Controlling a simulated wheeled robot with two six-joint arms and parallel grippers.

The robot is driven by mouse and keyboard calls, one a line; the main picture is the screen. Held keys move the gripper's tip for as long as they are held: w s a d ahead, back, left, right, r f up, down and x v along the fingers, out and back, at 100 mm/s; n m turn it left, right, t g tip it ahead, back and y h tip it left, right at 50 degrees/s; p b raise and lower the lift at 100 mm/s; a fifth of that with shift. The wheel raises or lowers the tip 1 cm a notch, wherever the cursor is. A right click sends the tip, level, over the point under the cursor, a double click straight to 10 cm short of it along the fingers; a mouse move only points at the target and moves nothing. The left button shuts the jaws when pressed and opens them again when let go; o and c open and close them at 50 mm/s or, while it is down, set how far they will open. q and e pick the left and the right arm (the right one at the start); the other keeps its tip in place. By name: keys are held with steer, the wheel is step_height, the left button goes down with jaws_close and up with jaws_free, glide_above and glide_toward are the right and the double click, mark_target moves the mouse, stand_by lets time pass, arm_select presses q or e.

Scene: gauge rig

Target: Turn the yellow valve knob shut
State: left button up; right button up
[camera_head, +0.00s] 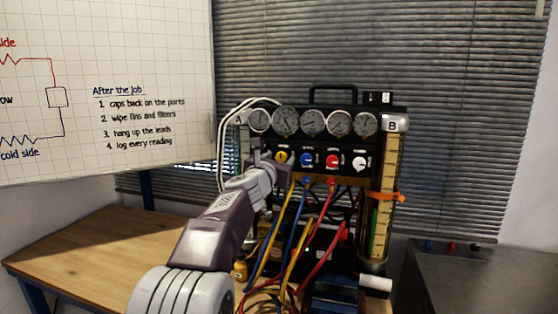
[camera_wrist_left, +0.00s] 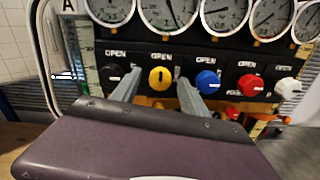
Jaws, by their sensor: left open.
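The yellow valve knob (camera_head: 281,157) is on the black panel of the gauge rig, left of the blue knob. In the left wrist view the yellow knob (camera_wrist_left: 160,77) sits under an OPEN label, with a short dark upright mark on its face. My left gripper (camera_head: 268,160) is at the panel, beside the yellow knob. Its two fingers (camera_wrist_left: 158,86) are apart and flank the knob left and right in the wrist view. I cannot tell whether they touch it. My right gripper is in neither view.
A black knob (camera_wrist_left: 113,72) and a blue knob (camera_wrist_left: 207,82) are close on either side. Red (camera_head: 332,161) and white (camera_head: 359,163) knobs are farther right. Gauges (camera_head: 312,122) line up above; coloured hoses (camera_head: 297,215) hang below. The wooden table (camera_head: 90,250) is clear at left.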

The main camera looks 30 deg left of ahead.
arm_select(q)
jaws_close()
steer(key=shift+m, duration=0.3)
steer(key=m+b, duration=0.1)
steer(key=m, duration=0.1)
steer(key=shift+f+m, duration=0.1)
steer(key=shift+m, duration=0.3)
steer(key=m+b, duration=0.1)
steer(key=m, duration=0.4)
steer(key=shift+m, duration=0.3)
steer(key=m+b, duration=0.1)
steer(key=m, duration=0.3)
steer(key=m+b, duration=0.1)
steer(key=m, duration=0.3)
steer(key=shift+m, duration=0.6)
